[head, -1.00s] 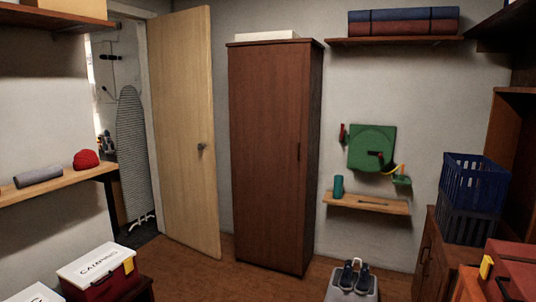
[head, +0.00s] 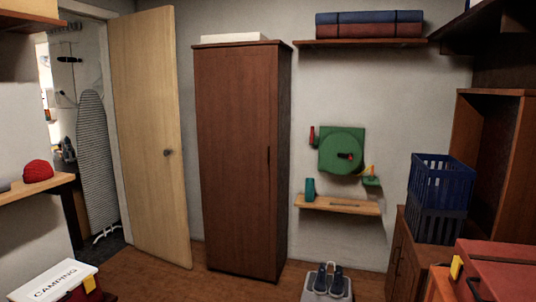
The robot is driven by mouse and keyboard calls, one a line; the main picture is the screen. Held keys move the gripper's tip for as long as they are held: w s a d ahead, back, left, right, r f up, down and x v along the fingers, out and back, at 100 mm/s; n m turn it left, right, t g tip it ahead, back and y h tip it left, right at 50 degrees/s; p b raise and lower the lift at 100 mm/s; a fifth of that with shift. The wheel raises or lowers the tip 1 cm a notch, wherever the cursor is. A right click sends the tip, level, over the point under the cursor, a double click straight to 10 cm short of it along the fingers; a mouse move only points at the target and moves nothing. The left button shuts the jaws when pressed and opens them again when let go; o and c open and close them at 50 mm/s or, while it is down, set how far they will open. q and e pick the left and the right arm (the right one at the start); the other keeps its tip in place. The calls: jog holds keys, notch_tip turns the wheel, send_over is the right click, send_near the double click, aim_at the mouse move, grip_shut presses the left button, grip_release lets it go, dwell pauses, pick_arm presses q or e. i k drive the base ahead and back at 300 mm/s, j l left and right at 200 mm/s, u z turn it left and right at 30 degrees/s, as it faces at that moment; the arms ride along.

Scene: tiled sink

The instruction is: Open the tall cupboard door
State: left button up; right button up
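The tall cupboard (head: 238,165) is dark reddish-brown wood and stands against the back wall, left of the middle in the head view. Its front door is shut. A dark upright handle (head: 268,168) sits near the door's right edge, about halfway up.
A light wooden room door (head: 150,140) stands open left of the cupboard. Shoes rest on a grey box (head: 327,285) right of its foot. The floor before the cupboard looks clear.

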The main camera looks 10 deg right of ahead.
aim_at(236, 88)
jog(key=i+l, duration=0.3)
jog(key=i, duration=0.2)
jog(key=i+l+z, duration=0.1)
jog(key=i+l, duration=0.2)
jog(key=i, duration=0.15)
jog(key=i+l, duration=0.25)
jog(key=i, duration=0.25)
